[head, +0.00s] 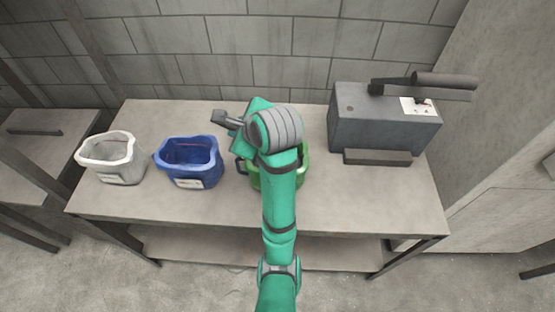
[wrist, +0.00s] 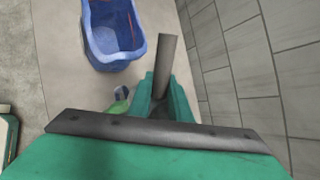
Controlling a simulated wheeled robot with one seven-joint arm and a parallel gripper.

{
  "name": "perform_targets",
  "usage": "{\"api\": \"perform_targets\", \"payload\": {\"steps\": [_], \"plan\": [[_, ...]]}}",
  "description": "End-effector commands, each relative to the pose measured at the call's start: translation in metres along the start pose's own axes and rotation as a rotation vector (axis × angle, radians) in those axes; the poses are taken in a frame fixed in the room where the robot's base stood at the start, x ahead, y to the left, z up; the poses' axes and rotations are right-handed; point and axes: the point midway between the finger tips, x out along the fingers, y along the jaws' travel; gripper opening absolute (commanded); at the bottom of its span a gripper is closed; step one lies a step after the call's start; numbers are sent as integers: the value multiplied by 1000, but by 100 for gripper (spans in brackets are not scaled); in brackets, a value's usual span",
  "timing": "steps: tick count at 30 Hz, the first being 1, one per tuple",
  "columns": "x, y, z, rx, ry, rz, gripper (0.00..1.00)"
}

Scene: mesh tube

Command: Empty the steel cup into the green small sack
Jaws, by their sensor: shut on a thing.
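The green sack (head: 304,160) stands on the bench in the head view, mostly hidden behind my arm. A green bit of it shows in the wrist view (wrist: 118,107). My gripper (head: 240,122) is above and behind the sack, turned to the left, and is shut. The steel cup is not clearly visible; my arm and hand hide most of what I hold. A small dark grey piece (head: 240,166) shows at the sack's left side, perhaps part of the cup. I cannot tell the cup's tilt or contents.
A blue sack (head: 190,172) stands left of the green one and also shows in the wrist view (wrist: 110,40). A white sack (head: 112,165) is at the far left. A grey machine with a lever (head: 380,130) stands at right. The block wall is close behind the bench (head: 330,215).

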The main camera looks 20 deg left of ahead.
Motion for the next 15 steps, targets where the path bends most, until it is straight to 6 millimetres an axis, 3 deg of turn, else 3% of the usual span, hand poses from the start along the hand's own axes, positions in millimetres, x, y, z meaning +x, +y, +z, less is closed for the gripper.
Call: {"api": "perform_targets", "payload": {"steps": [15], "plan": [[15, 11, 9, -88, 118, -2, 0]]}}
